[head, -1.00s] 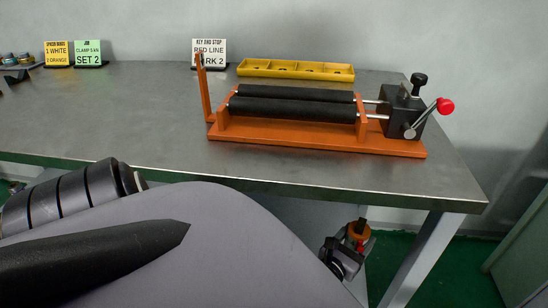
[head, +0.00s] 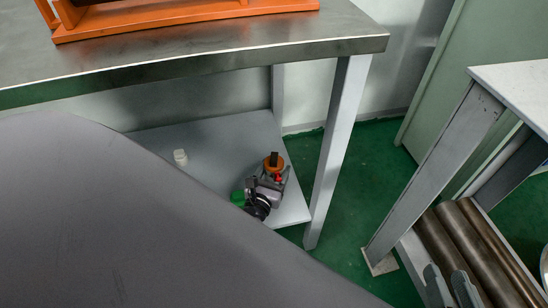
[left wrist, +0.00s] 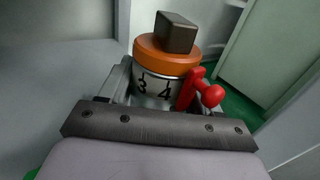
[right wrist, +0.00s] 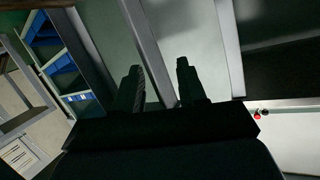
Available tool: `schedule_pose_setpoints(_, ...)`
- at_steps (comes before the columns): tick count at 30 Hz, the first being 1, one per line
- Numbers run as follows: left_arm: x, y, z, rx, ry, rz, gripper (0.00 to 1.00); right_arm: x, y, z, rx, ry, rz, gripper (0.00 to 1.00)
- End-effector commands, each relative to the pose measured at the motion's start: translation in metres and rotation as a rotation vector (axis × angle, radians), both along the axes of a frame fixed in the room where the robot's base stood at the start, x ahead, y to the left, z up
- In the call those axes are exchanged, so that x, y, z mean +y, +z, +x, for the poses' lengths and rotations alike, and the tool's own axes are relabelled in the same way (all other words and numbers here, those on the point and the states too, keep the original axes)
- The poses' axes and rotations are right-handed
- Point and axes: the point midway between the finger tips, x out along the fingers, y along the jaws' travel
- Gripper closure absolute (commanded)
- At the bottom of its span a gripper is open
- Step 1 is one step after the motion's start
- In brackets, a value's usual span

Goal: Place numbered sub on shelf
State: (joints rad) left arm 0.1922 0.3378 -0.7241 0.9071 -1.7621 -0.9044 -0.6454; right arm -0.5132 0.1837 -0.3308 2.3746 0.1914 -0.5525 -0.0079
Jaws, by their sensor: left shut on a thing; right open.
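The numbered sub (head: 273,163) has an orange collar with a dark block on top. In the left wrist view the sub (left wrist: 160,85) shows a pale band with black numerals 3 and 4, and a red lever (left wrist: 205,93) beside it. My left gripper (head: 264,190) is shut on it, at the right end of the grey lower shelf (head: 210,135) under the bench. I cannot tell whether the sub touches the shelf. My right gripper (head: 452,287) is open and empty at the lower right; its spread fingers also show in the right wrist view (right wrist: 160,80).
The bench leg (head: 336,150) is just right of the shelf end. An orange roller stand (head: 180,18) is on the bench above. Brown pipes (head: 455,240) lie on a rack at the right.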

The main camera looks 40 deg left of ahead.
Motion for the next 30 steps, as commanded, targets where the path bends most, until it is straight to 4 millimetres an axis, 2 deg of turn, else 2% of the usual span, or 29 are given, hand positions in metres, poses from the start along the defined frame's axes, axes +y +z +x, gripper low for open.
schedule_pose_setpoints(4, 0.0, -0.007, 0.001, -0.005, 0.001, 0.001, 0.91, -0.003, -0.002, -0.001, -0.023, -0.006, -0.019, 0.59)
schedule_pose_setpoints(12, 0.0, -0.041, 0.001, -0.004, 0.0, 0.001, 0.91, -0.016, -0.002, -0.006, -0.128, -0.028, -0.097, 0.59)
schedule_pose_setpoints(26, 0.0, -0.046, 0.001, -0.005, 0.0, 0.0, 0.91, -0.018, 0.004, -0.007, -0.155, -0.034, -0.114, 0.59)
schedule_pose_setpoints(27, 0.0, -0.048, 0.0, 0.0, 0.0, 0.0, 0.24, -0.018, 0.004, -0.007, -0.155, -0.034, -0.114, 0.59)
schedule_pose_setpoints(28, 0.0, -0.048, 0.0, 0.0, 0.0, 0.0, 0.14, -0.018, 0.004, -0.007, -0.155, -0.034, -0.114, 0.59)
schedule_pose_setpoints(30, 0.0, -0.048, 0.0, 0.0, 0.0, 0.0, 0.12, -0.018, 0.004, -0.007, -0.155, -0.034, -0.114, 0.59)
